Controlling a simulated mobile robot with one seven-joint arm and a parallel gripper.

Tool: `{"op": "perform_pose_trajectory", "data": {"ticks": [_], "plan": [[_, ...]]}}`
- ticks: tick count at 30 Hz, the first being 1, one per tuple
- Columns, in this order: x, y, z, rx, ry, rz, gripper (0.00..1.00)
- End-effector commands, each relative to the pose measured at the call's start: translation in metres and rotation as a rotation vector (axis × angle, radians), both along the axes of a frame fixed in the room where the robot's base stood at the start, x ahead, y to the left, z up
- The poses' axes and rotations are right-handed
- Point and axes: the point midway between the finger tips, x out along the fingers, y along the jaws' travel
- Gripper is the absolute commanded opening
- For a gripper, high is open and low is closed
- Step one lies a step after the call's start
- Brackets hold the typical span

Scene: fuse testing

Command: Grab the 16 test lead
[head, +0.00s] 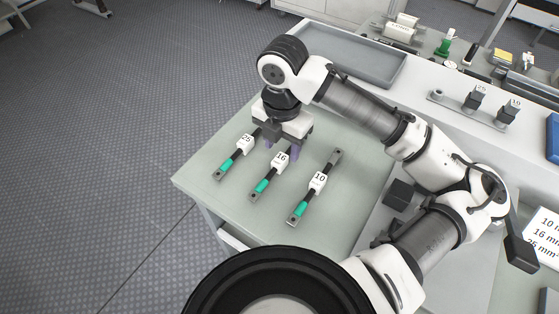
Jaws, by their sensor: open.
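The 16 test lead (271,175) lies on the pale green table top, between two similar leads. It has a white tag marked 16, a black shaft and a green section at its near end. My gripper (282,146) is open and points down over the far part of this lead, just beyond its tag. The gripper hides the lead's far end. I cannot tell how high the fingers are above the lead or whether they touch it.
The 25 lead (236,158) lies to the left and the 10 lead (314,187) to the right, both close by. A grey tray (392,77) is at the back. The table's front left is clear.

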Motion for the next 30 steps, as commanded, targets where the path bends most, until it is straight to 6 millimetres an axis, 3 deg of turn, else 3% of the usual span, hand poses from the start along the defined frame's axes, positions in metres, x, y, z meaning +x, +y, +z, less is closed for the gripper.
{"op": "perform_pose_trajectory", "data": {"ticks": [5,15,23,30], "plan": [[0.000,0.001,-0.009,-0.001,0.001,0.001,0.49],[0.000,0.006,-0.052,0.001,0.001,0.000,0.49],[0.000,0.006,-0.056,-0.001,-0.001,0.001,0.49],[0.000,0.006,-0.056,0.000,0.000,0.001,0.20]]}}
